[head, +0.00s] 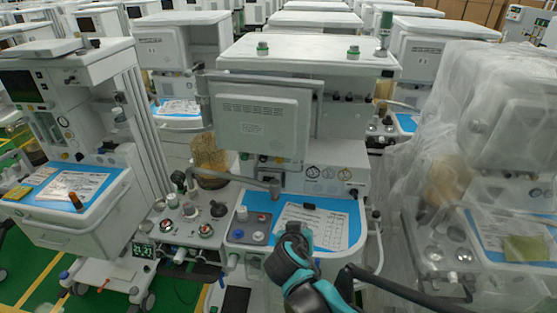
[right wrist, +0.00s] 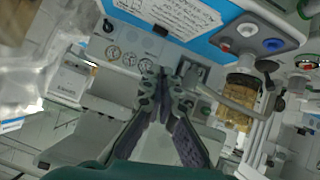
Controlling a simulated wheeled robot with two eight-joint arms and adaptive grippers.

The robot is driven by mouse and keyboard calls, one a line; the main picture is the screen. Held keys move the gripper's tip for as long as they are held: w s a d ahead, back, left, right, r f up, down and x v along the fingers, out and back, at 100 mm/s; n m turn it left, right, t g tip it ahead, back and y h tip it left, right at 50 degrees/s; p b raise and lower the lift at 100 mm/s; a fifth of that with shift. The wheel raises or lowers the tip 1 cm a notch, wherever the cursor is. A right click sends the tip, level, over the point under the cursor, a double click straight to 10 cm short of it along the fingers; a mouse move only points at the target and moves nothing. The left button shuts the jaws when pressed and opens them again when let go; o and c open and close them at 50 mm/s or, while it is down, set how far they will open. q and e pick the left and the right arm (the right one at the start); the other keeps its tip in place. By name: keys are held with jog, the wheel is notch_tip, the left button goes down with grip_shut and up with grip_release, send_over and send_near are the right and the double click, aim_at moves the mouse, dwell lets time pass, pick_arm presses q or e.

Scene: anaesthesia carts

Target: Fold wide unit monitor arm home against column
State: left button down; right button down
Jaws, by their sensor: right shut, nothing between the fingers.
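The wide unit (head: 310,48) stands in the middle of the head view, with a broad white top. Its monitor (head: 255,128) is a pale panel with its vented back towards me, in front of the unit's upper body. The monitor's arm and pivot are mostly hidden behind the panel, so I cannot tell the arm's angle. My right gripper (head: 293,230) is over the blue work surface (head: 355,225), below the monitor and apart from it. In the right wrist view its fingertips (right wrist: 165,78) come together, empty. My left gripper is not in view.
A grey jointed bar (head: 240,181) crosses below the monitor. A paper sheet (head: 312,228) lies on the work surface. Another cart (head: 75,110) stands close on the left, and a plastic-covered cart (head: 475,150) on the right. More carts fill the back.

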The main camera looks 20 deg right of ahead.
jog(key=w+a+r+m+t+h+p, duration=0.15)
jog(key=w+r+m+t+h, duration=0.3)
jog(key=w, duration=0.55)
jog(key=w+d+r+n+b, duration=0.1)
jog(key=w+d+n+b, duration=0.1)
jog(key=w+d, duration=0.6)
jog(key=w+b, duration=0.1)
jog(key=w, duration=0.2)
jog(key=shift+w+t, duration=0.15)
jog(key=shift+t, duration=0.2)
jog(key=shift+y, duration=0.25)
jog(key=x, duration=0.3)
jog(key=shift+w+d, duration=0.15)
jog(key=shift+d, duration=0.15)
jog(key=shift+r, duration=0.1)
